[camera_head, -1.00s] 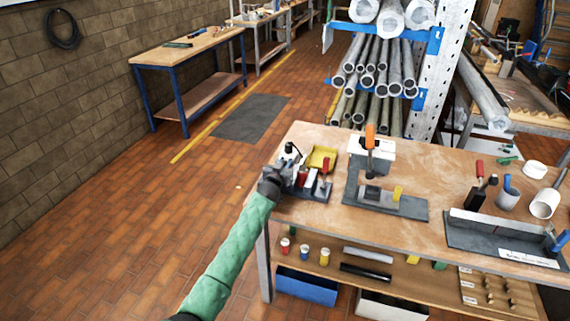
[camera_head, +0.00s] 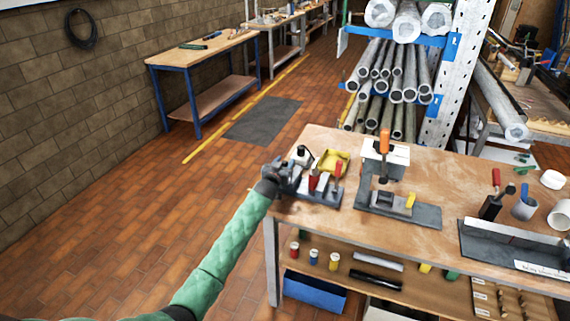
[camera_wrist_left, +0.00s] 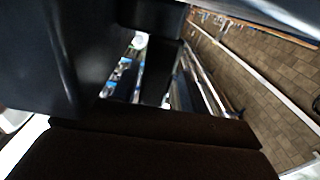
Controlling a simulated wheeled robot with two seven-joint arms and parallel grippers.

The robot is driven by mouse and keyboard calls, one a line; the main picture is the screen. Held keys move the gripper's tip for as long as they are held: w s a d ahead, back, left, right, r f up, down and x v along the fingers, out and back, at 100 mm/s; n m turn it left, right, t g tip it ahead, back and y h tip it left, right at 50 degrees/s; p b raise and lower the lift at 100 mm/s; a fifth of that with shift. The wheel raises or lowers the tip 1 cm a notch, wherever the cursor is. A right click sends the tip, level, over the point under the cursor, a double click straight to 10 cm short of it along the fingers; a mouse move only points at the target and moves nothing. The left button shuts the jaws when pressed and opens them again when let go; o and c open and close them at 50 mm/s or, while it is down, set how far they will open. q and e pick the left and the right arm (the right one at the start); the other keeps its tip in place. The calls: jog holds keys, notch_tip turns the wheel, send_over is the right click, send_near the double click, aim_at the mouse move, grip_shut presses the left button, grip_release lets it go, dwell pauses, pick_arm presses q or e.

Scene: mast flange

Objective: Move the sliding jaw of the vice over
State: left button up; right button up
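A low fixture with a dark base (camera_head: 318,198), upright red parts and a black knob (camera_head: 304,152) stands at the left end of the workbench; it may be the vice, but its jaws are too small to make out. My left gripper (camera_head: 281,172) is at the left end of this fixture, very close to it; I cannot tell if they touch. Its fingers are too small and dark to show whether they are open. In the left wrist view, dark gripper parts and a dark brown surface (camera_wrist_left: 150,150) fill most of the picture. My right gripper is not in view.
A second fixture with an orange handle (camera_head: 384,142) stands on a grey plate to the right. The workbench (camera_head: 310,137) has bins and jars below. A pipe rack stands behind it. Open floor lies left.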

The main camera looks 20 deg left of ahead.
pick_arm(q)
jog(key=shift+d, duration=0.1)
jog(key=shift+s+f, duration=0.1)
jog(key=shift+s, duration=0.2)
jog(key=s+b, duration=0.3)
jog(key=s, duration=0.3)
jog(key=shift+s+a, duration=0.1)
jog(key=shift+a, duration=0.1)
jog(key=shift+s, duration=0.5)
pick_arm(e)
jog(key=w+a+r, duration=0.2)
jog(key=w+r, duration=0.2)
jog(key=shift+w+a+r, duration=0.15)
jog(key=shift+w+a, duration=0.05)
